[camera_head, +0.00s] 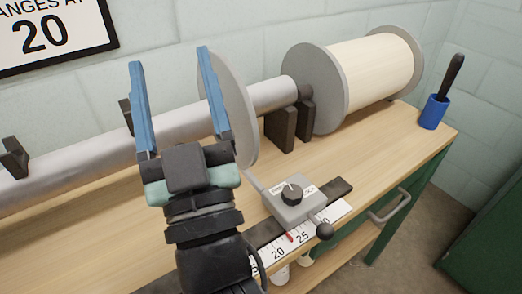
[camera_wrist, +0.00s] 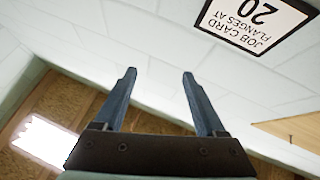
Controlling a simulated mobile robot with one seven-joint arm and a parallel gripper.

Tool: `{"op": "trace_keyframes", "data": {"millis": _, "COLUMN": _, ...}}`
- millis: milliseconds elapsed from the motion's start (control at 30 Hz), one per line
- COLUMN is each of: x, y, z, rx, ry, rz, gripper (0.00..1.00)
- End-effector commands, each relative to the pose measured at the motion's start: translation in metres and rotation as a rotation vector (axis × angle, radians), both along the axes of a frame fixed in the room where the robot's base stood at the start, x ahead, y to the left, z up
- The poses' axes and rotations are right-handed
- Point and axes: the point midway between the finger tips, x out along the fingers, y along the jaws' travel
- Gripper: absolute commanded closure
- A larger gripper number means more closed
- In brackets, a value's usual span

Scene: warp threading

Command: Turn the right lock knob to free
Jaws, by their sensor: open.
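A black round lock knob (camera_head: 292,195) sits on top of a grey slider block (camera_head: 300,208) on the dark front rail. A pale mark shows on the knob, and small labels lie beside it; the right one seems to read LOCK. I cannot tell surely which label the mark faces. My gripper (camera_head: 169,58) is open and empty, raised to the left of the knob and well above the bench, fingers pointing up in the head view. In the wrist view the open fingers (camera_wrist: 160,72) face the wall, and no knob shows. No second knob is visible.
A steel shaft with a grey flange (camera_head: 238,110) runs behind my gripper. A cream-wound spool (camera_head: 372,68) stands at the back. A ball-ended handle (camera_head: 325,230) juts from the block beside a numbered scale (camera_head: 273,252). A blue cup (camera_head: 433,112) stands at the bench's right end.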

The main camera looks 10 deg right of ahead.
Motion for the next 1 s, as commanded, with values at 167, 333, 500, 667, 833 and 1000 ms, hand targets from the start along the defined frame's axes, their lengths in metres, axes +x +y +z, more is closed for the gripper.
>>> {"op": "trace_keyframes", "data": {"millis": 167, "x": -0.005, "y": -0.024, "z": -0.055, "rx": 0.070, "ry": 0.142, "rz": -0.088, "gripper": 0.27}}
{"op": "trace_keyframes", "data": {"millis": 333, "x": -0.039, "y": -0.053, "z": -0.122, "rx": 0.153, "ry": 0.302, "rz": -0.244, "gripper": 0.27}}
{"op": "trace_keyframes", "data": {"millis": 500, "x": -0.089, "y": -0.076, "z": -0.180, "rx": 0.211, "ry": 0.467, "rz": -0.413, "gripper": 0.27}}
{"op": "trace_keyframes", "data": {"millis": 667, "x": -0.123, "y": -0.085, "z": -0.211, "rx": 0.231, "ry": 0.563, "rz": -0.510, "gripper": 0.27}}
{"op": "trace_keyframes", "data": {"millis": 833, "x": -0.125, "y": -0.090, "z": -0.219, "rx": 0.234, "ry": 0.583, "rz": -0.533, "gripper": 0.27}}
{"op": "trace_keyframes", "data": {"millis": 1000, "x": -0.103, "y": -0.102, "z": -0.217, "rx": 0.233, "ry": 0.577, "rz": -0.531, "gripper": 0.27}}
